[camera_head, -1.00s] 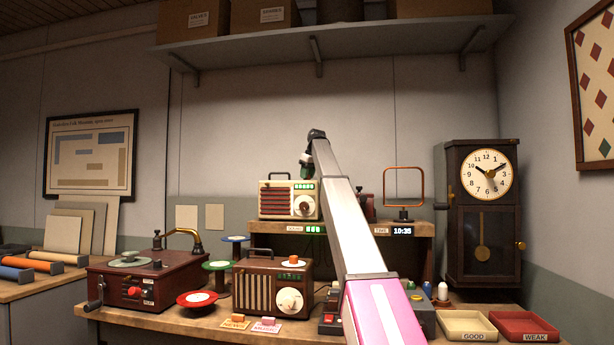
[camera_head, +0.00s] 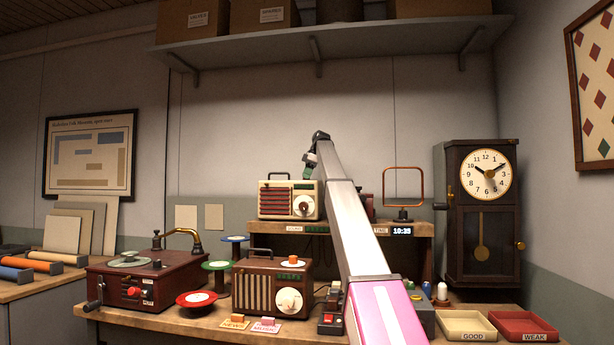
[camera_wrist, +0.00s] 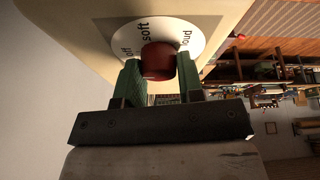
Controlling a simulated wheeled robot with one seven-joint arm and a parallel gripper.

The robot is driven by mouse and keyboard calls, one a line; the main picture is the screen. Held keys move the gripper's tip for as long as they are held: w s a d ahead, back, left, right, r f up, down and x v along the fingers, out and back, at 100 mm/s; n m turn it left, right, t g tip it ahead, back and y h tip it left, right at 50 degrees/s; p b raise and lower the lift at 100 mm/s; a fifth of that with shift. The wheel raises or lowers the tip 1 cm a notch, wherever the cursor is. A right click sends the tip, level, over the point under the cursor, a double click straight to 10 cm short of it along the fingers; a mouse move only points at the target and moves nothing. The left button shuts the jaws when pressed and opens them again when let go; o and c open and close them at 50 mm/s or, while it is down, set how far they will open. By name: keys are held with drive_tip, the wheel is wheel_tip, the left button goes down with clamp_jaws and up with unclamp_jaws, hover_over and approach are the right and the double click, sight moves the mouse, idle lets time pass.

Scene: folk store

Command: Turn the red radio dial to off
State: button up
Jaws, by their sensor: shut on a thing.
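The radio with the red dial is cream with a dark red slatted front (camera_head: 276,201), on the raised shelf at the centre. Its white dial face (camera_head: 301,202) is on the right of its front. In the wrist view the dial face (camera_wrist: 203,28) shows the words soft, off and, partly hidden, loud. The red dial knob (camera_wrist: 158,60) sits between the green fingers of my gripper (camera_wrist: 160,75), which is shut on it. No pointer on the knob can be made out. In the head view my gripper is small and partly hidden by my arm.
Below stands a brown wooden radio (camera_head: 262,290) with its own cream dial. A record player (camera_head: 150,281) is at left, a wire loop (camera_head: 403,187) and tall clock (camera_head: 481,210) at right. Cream (camera_head: 464,327) and red (camera_head: 524,327) trays lie at the front right.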

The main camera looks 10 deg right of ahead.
drive_tip(key=shift+w+n, duration=0.1)
drive_tip(key=shift+n, duration=0.2)
drive_tip(key=o, duration=0.9)
drive_tip(key=shift+r, duration=0.15)
